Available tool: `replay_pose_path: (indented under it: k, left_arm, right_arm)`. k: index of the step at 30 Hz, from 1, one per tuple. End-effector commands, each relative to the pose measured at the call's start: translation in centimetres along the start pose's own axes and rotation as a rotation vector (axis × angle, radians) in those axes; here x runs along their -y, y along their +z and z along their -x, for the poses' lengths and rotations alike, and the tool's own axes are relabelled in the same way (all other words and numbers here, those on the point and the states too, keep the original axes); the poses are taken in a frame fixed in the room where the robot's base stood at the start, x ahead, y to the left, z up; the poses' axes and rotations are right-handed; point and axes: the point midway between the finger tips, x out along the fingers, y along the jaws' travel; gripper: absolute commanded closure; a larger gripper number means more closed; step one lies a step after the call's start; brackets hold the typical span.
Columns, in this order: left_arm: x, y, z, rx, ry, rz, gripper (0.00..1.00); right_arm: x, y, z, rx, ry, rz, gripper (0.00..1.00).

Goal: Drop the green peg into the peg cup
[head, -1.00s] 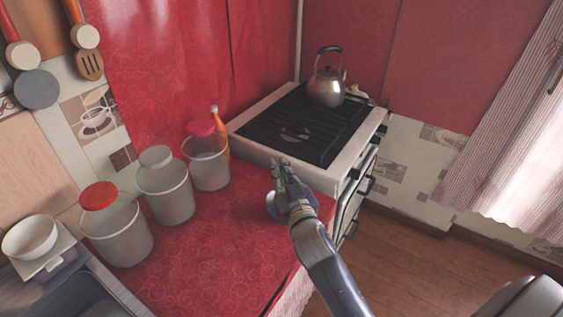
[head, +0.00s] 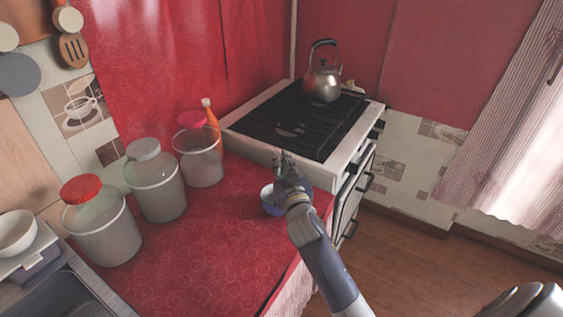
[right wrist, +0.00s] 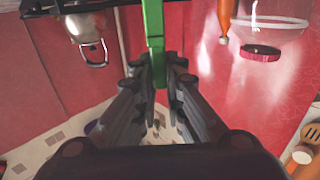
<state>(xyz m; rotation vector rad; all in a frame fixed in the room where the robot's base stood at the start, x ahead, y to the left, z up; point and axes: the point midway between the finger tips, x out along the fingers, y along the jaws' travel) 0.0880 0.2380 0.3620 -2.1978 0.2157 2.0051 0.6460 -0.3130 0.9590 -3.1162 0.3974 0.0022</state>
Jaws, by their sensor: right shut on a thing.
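My right gripper (head: 284,160) is over the front edge of the stove and the right end of the red counter. In the right wrist view, the fingers (right wrist: 157,80) are shut on the green peg (right wrist: 153,28), which sticks out past the fingertips. In the head view the peg is too small and covered to make out clearly. A small blue-grey cup (head: 269,199), which looks like the peg cup, stands on the counter (head: 215,235) just below and left of the gripper, partly hidden by it. The peg is apart from the cup. My left gripper is not in view.
Several lidded canisters (head: 155,185) stand along the counter's left and back. An orange bottle (head: 210,115) is behind them. The stove (head: 300,125) holds a kettle (head: 322,82). A white bowl (head: 15,233) is far left. The counter's middle is clear.

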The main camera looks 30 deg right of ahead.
Motion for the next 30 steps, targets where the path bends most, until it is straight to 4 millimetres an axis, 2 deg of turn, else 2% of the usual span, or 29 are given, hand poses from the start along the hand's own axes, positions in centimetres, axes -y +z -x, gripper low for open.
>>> replay_pose_path:
  k: [2,10,11,13,24,30]
  left_arm:
    - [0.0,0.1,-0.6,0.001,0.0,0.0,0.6]
    - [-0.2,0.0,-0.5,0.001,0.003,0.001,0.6]
    - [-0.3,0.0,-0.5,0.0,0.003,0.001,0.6]
    - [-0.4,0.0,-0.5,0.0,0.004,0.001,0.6]
    - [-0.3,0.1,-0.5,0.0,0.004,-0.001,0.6]
    - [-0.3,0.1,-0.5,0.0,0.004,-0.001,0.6]
  right_arm:
    - [0.0,0.6,0.0,-0.001,0.0,0.0,1.0]
    - [0.0,0.5,0.0,0.0,-0.001,0.0,1.0]
    - [0.0,0.5,0.0,0.0,-0.001,0.0,0.83]
    - [0.0,0.5,0.0,0.0,-0.001,0.0,0.67]
    - [0.1,0.5,0.2,0.0,-0.001,0.0,0.66]
    - [0.1,0.6,2.3,0.002,-0.001,-0.001,0.66]
